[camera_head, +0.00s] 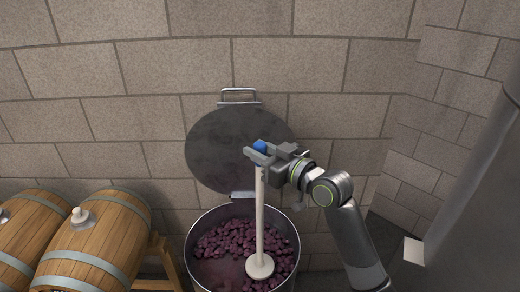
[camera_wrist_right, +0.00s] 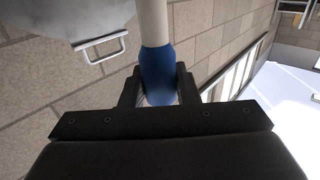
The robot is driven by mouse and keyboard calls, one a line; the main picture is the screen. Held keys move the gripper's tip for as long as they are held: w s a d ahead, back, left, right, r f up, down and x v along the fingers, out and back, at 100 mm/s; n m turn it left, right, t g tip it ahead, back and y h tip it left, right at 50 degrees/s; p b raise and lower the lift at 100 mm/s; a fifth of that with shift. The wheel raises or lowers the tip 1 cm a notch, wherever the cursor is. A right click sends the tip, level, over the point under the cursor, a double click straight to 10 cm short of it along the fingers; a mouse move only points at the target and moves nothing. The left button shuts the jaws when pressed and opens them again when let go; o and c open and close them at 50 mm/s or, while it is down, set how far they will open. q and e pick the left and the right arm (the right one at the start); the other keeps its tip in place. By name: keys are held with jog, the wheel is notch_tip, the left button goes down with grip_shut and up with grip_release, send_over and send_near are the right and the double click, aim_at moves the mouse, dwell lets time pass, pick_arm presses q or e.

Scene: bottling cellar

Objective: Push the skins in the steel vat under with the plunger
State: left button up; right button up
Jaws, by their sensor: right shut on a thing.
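The steel vat (camera_head: 193,262) stands open below, with dark purple skins (camera_head: 225,240) over much of the surface. A smoother patch of purple liquid shows at the left and front inside it. The plunger (camera_head: 260,222) is a pale upright rod with a round disc at its foot and a blue grip at its top. Its disc is inside the vat, at the right, at about the level of the skins. My right gripper (camera_head: 258,155) is shut on the plunger's blue grip, which also shows between the fingers in the right wrist view (camera_wrist_right: 158,76). My left gripper is not in view.
The vat's round lid (camera_head: 225,150) stands raised behind it, against the stone block wall. Wooden barrels (camera_head: 95,240) lie on a rack at the left. A large grey metal surface (camera_head: 470,200) fills the right side.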

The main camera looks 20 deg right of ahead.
aim_at(263, 188)
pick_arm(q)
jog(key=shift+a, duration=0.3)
pick_arm(e)
jog(key=shift+f, duration=0.1)
